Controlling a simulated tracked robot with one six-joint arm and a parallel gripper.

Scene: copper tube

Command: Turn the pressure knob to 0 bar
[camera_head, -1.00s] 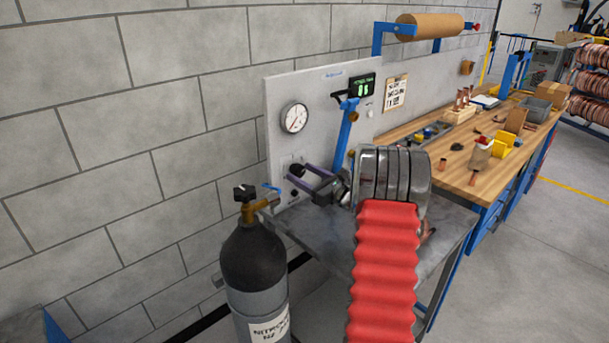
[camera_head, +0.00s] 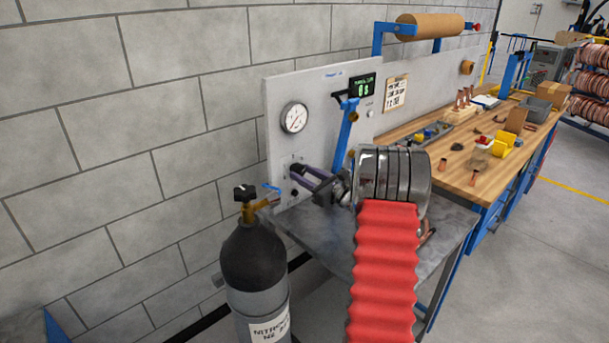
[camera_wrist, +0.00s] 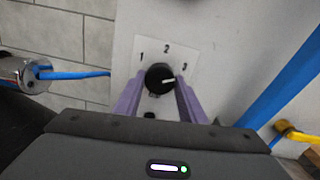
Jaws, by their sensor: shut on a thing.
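The black pressure knob (camera_wrist: 160,78) sits on a pale scale plate marked 1, 2 and 3 in the wrist view. Its white pointer line points right and slightly up, near the 3 side. My gripper (camera_wrist: 159,88) has one purple finger on each side of the knob and is shut on it. In the head view my gripper (camera_head: 299,171) reaches the grey panel (camera_head: 275,90), and its fingers hide the knob. A round white gauge (camera_head: 295,118) is on the panel above; its reading is too small to tell.
A nitrogen cylinder (camera_head: 254,265) with a brass valve (camera_head: 250,208) stands left of my gripper. A blue post (camera_head: 346,130) with a green-digit display (camera_head: 362,87) rises close on the right. A metal table (camera_head: 330,230) lies below; the wooden bench (camera_head: 455,180) holds several items.

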